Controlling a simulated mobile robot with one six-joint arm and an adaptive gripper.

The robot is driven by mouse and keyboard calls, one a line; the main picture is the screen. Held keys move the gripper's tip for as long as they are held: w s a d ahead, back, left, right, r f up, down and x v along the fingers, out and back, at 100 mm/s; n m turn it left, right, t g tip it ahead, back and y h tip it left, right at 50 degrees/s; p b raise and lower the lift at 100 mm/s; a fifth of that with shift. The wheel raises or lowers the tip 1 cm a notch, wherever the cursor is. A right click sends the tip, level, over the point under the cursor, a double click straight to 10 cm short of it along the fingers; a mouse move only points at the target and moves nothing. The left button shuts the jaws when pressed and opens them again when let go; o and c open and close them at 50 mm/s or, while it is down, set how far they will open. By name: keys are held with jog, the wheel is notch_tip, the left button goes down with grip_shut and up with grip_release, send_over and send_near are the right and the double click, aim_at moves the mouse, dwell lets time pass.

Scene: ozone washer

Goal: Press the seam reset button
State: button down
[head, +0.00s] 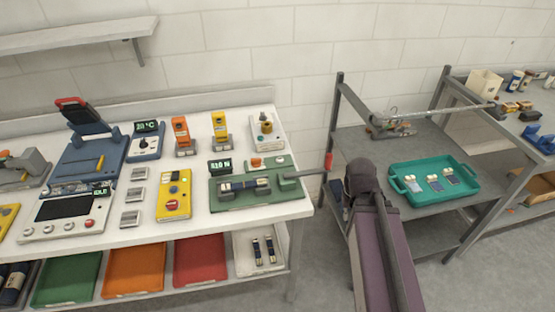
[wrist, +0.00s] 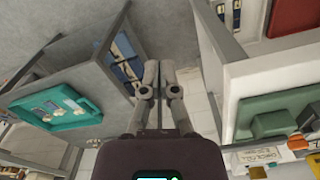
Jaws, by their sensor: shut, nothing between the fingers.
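No readable label in the head view marks which button is the seam reset button. A yellow box (head: 174,196) with a red button (head: 171,206) stands on the white bench. To its right is a green device (head: 255,188) with a small display and an orange button (head: 256,162) behind it. A white console (head: 68,213) at the left also has a red button (head: 88,223). In the wrist view my gripper (wrist: 159,72) is shut and empty, over the gap right of the bench. It is apart from all the buttons.
The white bench (head: 130,238) ends just left of my arm. A grey shelf unit (head: 400,150) with a teal tray (head: 405,193) stands close on the right. Several tools stand at the bench's back.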

jog(key=w+a+r+t+h+p, duration=0.1)
jog(key=w+a+r+h, duration=0.1)
jog(key=w, duration=0.6)
notch_tip(320, 180, up, 8)
jog(key=n+t+h+p, duration=0.3)
jog(key=t+p, duration=0.1)
jog(key=t, duration=0.3)
send_over(279, 160)
jog(key=shift+f+b, duration=0.1)
jog(key=shift+b, duration=0.3)
notch_tip(279, 160, down, 8)
jog(key=b, duration=0.8)
jog(key=shift+f, duration=0.25)
